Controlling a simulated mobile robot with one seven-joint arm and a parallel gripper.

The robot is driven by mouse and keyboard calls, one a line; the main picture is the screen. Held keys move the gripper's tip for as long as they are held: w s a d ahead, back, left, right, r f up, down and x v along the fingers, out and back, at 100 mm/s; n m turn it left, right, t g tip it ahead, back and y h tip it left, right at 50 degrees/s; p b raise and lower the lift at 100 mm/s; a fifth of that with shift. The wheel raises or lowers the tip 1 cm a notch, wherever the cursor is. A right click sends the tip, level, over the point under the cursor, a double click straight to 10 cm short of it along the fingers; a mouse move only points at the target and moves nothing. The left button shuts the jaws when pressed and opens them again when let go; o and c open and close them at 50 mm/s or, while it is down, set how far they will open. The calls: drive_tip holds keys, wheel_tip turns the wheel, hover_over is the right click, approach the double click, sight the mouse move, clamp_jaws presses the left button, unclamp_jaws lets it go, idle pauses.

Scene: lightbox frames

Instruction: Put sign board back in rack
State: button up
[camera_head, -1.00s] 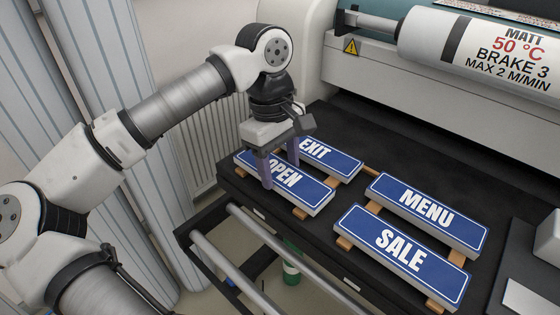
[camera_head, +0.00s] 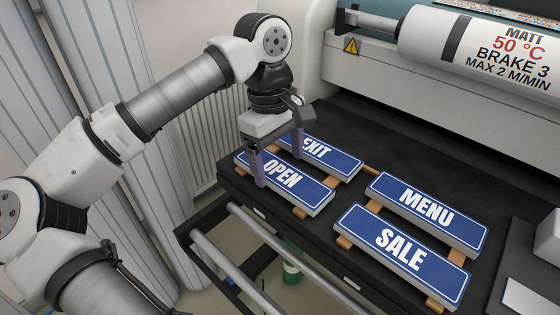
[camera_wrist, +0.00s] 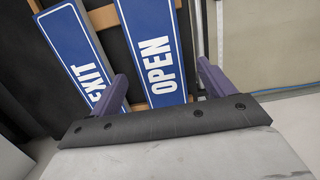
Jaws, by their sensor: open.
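Several blue sign boards with white lettering lie flat on wooden strips on the black bed: OPEN (camera_head: 285,182), EXIT (camera_head: 325,154), MENU (camera_head: 428,210) and SALE (camera_head: 403,252). My gripper (camera_head: 279,171) is open above the OPEN board, with its purple fingers spread. In the wrist view the OPEN board (camera_wrist: 155,45) runs between the two fingers, and the EXIT board (camera_wrist: 78,50) is beside it, partly behind the left finger. Nothing is held. I cannot tell how high the fingertips are above the boards. I cannot make out a rack for certain.
A machine with a large labelled roller (camera_head: 480,48) stands behind the bed. Metal rails (camera_head: 285,255) run along the front edge. A grey box-like item (camera_head: 528,298) stands at the right edge. The black bed behind the boards is clear.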

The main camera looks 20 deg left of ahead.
sight(272, 167)
wheel_tip(272, 167, up, 12)
drive_tip(key=a, duration=0.1)
drive_tip(key=shift+w+a+r+p, duration=0.25)
drive_tip(key=shift+w+a+p, duration=0.05)
drive_tip(key=shift+a+p, duration=0.1)
idle(0.3)
